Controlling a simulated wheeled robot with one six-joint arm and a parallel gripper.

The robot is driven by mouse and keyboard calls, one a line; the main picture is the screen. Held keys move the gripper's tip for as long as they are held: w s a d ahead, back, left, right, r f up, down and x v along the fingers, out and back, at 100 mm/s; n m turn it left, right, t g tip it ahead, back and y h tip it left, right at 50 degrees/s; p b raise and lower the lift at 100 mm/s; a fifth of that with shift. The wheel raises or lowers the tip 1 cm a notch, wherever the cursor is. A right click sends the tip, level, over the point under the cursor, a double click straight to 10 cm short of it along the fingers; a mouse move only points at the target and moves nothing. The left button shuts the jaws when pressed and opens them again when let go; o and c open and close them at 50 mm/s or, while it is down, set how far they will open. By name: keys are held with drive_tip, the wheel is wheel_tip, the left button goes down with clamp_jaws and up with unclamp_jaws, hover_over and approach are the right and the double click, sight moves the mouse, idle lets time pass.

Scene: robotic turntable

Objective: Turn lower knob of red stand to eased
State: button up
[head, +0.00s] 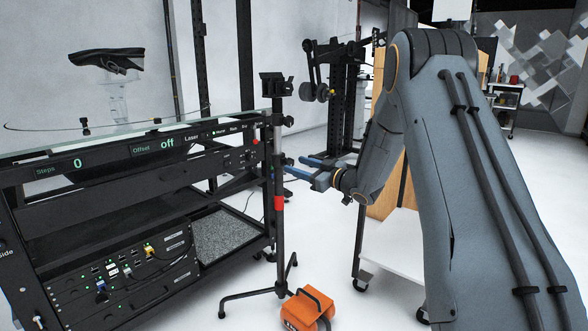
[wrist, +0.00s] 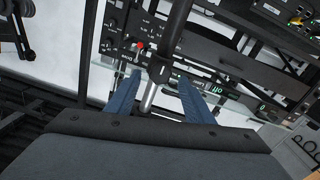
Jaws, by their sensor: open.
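The red stand (head: 279,203) is a thin dark upright pole with a red band, a black head on top and splayed black feet. My gripper (head: 294,166) is open just right of the pole, above the red band, with its blue fingers pointing left toward it. In the wrist view the stand's pole and dark collar (wrist: 159,68) show between the spread fingers of my gripper (wrist: 159,77). No finger is clearly closed on it. The lower knob cannot be made out clearly, nor its setting.
A black equipment bench (head: 110,190) with displays and a glass top stands left, close behind the stand. An orange box (head: 308,308) lies by the stand's feet. A wheeled cart (head: 392,245) is partly hidden behind my arm. White floor is open between bench and cart.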

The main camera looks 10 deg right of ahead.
sight(288, 163)
drive_tip(key=shift+x, duration=1.25)
drive_tip(key=c, duration=1)
drive_tip(key=shift+c, duration=0.2)
